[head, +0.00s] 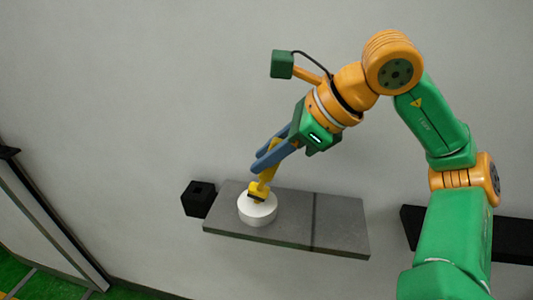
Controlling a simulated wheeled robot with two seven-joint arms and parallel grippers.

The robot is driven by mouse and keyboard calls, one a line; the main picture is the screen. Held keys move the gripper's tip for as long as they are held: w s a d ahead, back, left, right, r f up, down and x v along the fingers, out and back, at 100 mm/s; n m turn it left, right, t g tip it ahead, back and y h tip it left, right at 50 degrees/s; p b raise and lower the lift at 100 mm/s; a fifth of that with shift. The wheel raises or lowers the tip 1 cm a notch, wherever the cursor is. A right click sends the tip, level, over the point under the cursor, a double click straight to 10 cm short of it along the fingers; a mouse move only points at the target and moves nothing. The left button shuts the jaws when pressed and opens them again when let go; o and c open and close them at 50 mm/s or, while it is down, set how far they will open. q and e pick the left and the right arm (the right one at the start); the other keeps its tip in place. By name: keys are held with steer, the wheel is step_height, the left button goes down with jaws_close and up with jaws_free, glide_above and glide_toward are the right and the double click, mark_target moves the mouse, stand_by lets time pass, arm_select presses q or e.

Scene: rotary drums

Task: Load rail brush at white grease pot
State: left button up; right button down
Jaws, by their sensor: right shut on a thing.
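The white grease pot (258,211) stands on a grey shelf (337,228) against the wall, near the shelf's left end. My right gripper (265,160) comes down from the upper right, its blue fingers shut on the yellow rail brush (267,175). The brush tilts slightly, and its head is at the top of the pot. I cannot tell how deep the brush's lower end is, since the pot's near rim and the brush itself hide it. My left gripper is not in view.
A black box-like holder (197,199) sits just left of the shelf. A dark ledge (508,238) is on the wall at the right, partly behind my right arm. A dark-edged panel (48,220) stands at the left. The wall above the shelf is clear.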

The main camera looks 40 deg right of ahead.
steer(key=shift+s+f+b, duration=0.1)
steer(key=shift+f+b, duration=0.3)
steer(key=shift+f, duration=0.05)
stand_by(1.1)
steer(key=shift+r, duration=0.1)
step_height(320, 180, up, 7)
steer(key=p, duration=0.6)
steer(key=shift+p, duration=0.3)
